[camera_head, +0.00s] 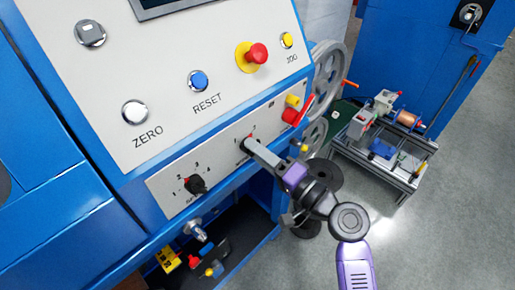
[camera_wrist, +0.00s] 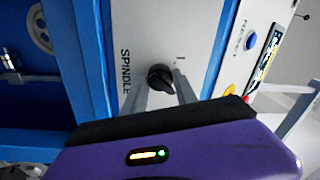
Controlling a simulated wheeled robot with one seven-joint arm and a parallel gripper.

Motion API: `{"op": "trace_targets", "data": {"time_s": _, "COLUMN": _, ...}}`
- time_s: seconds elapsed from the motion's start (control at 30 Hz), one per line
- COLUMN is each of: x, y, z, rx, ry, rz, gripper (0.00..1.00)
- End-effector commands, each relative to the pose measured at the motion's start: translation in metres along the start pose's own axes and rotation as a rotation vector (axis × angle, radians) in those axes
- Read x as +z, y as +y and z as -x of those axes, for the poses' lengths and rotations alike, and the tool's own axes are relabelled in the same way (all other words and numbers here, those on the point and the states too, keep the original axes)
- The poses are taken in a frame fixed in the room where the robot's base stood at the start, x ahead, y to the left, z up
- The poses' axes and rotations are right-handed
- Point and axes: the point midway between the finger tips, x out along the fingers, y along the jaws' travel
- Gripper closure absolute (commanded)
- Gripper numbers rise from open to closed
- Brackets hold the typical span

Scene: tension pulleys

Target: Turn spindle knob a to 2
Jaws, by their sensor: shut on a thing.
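The spindle knob (camera_wrist: 158,74) is small and black, on a pale panel with the word SPINDLE beside it in the wrist view. A figure 1 shows near it. My gripper (camera_head: 251,143) reaches this panel from the right in the head view and hides most of the knob. In the wrist view, its two grey fingers stand on either side of the knob, and it is shut on it. Which figure the knob points to cannot be told.
A second black knob (camera_head: 197,185) with figures 1, 2 and 3 is left on the same panel. Above are a white ZERO button (camera_head: 134,112), a blue RESET button (camera_head: 198,80) and a red stop button (camera_head: 257,54). A red lever (camera_head: 303,109) stands close right.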

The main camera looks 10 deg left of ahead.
Motion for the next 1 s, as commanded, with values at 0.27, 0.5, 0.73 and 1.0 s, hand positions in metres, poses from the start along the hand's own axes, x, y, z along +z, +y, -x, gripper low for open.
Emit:
{"op": "trace_targets", "data": {"time_s": 0.27, "x": -0.0002, "y": 0.0007, "z": 0.0008, "rx": 0.003, "ry": 0.009, "rz": -0.105, "gripper": 1.0}}
{"op": "trace_targets", "data": {"time_s": 0.5, "x": -0.0002, "y": 0.0013, "z": 0.0008, "rx": 0.003, "ry": 0.011, "rz": -0.132, "gripper": 1.0}}
{"op": "trace_targets", "data": {"time_s": 0.73, "x": -0.0002, "y": 0.0014, "z": 0.0008, "rx": 0.004, "ry": 0.011, "rz": -0.133, "gripper": 1.0}}
{"op": "trace_targets", "data": {"time_s": 1.0, "x": -0.0002, "y": 0.0011, "z": 0.0006, "rx": 0.003, "ry": 0.011, "rz": -0.131, "gripper": 0.44}}
